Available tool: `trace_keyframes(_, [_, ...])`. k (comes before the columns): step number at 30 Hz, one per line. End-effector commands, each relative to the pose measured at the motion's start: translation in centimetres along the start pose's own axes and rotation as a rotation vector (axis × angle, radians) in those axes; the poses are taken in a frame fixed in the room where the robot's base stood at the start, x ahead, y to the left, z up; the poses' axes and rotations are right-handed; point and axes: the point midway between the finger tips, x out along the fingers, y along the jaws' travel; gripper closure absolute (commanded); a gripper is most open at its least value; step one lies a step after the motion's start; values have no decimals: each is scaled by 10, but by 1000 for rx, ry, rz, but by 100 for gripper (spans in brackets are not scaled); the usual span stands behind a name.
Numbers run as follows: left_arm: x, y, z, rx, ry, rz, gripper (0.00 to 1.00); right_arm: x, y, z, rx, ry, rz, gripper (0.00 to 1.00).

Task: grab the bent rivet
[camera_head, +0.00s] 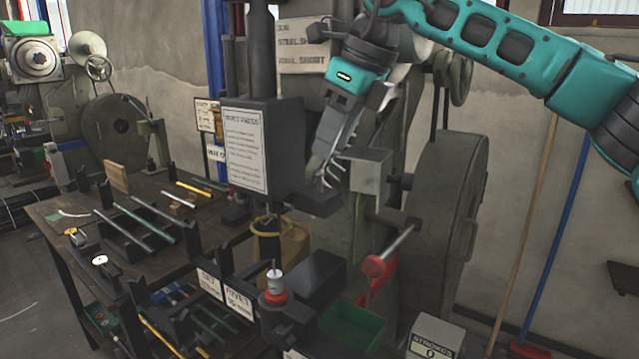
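My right gripper (329,178) hangs from the teal arm that comes in from the upper right. It points down beside the black press head with a white notice (244,150). Its fingers are seen nearly side-on against dark machine parts, so I cannot tell whether they are open or shut. I see nothing clearly held in it. A small silvery pin (273,280) stands upright in a red collar on the press post, below and left of the gripper. I cannot make out a bent rivet for certain. My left gripper is out of view.
A green bin (350,334) and a strokes counter box (436,338) stand at the front. The workbench (60,246) at left holds rods and gauges. A large flywheel (455,215) stands at right.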

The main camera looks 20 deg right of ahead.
Motion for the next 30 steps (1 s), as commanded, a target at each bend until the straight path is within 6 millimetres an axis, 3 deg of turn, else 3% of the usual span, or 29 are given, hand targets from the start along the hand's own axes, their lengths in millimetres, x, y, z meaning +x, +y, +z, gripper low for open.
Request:
trace_keyframes(10, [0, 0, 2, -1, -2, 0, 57, 46, -1, -3, -1, 1, 1, 61])
trace_keyframes(20, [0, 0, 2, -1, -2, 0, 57, 52, -1, -3, -1, -1, 1, 62])
trace_keyframes(30, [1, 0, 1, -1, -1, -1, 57, 52, -1, -3, -1, -1, 1, 94])
